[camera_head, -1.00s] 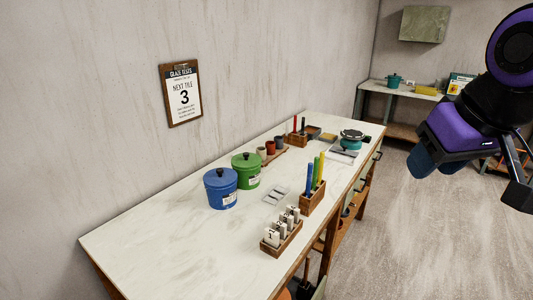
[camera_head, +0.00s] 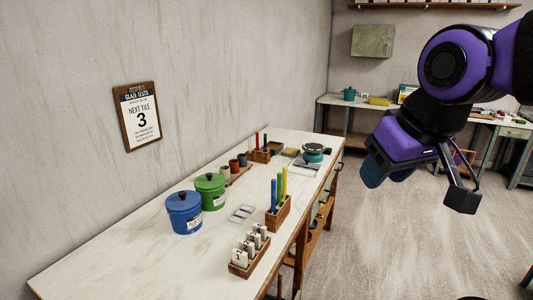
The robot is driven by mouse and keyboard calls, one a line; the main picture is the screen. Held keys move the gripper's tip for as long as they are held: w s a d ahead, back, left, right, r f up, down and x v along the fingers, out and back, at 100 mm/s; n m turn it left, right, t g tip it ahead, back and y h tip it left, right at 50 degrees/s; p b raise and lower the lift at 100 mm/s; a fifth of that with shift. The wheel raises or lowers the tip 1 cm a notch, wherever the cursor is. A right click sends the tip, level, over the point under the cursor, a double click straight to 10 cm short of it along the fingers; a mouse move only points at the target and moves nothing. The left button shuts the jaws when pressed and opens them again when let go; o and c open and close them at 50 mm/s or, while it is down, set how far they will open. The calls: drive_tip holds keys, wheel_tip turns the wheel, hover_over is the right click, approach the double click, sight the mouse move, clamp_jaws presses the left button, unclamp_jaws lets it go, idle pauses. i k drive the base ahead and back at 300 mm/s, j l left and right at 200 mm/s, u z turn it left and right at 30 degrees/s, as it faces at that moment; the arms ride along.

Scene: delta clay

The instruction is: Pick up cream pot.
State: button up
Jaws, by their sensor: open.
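I see no cream-coloured pot in this view. A blue lidded pot (camera_head: 184,214) and a green lidded pot (camera_head: 210,192) stand upright on the long white-topped bench (camera_head: 120,250), near the wall. A teal pot (camera_head: 313,153) stands at the bench's far end. Another teal pot (camera_head: 349,94) is on the far bench at the back. My gripper (camera_head: 420,186) is open and empty, raised in the air to the right of the long bench, apart from all the pots.
A wooden block of numbered tiles (camera_head: 248,252) and a wooden holder with coloured sticks (camera_head: 278,212) stand along the bench's front edge. A grey tray (camera_head: 242,214) and small cups (camera_head: 238,163) lie behind them. The floor (camera_head: 390,245) to the right is largely clear.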

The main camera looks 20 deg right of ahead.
sight(225, 173)
drive_tip(key=i+l+u, duration=0.1)
drive_tip(key=u, duration=0.3)
drive_tip(key=i+l+u, duration=0.1)
drive_tip(key=l+u, duration=0.15)
drive_tip(key=u, duration=0.2)
drive_tip(key=l+u, duration=0.25)
drive_tip(key=u, duration=0.15)
drive_tip(key=i+l+u, duration=0.1)
drive_tip(key=l+u, duration=0.2)
drive_tip(key=l, duration=0.95)
drive_tip(key=l+u, duration=0.35)
drive_tip(key=l, duration=1.35)
drive_tip(key=k+l, duration=0.15)
drive_tip(key=l, duration=0.4)
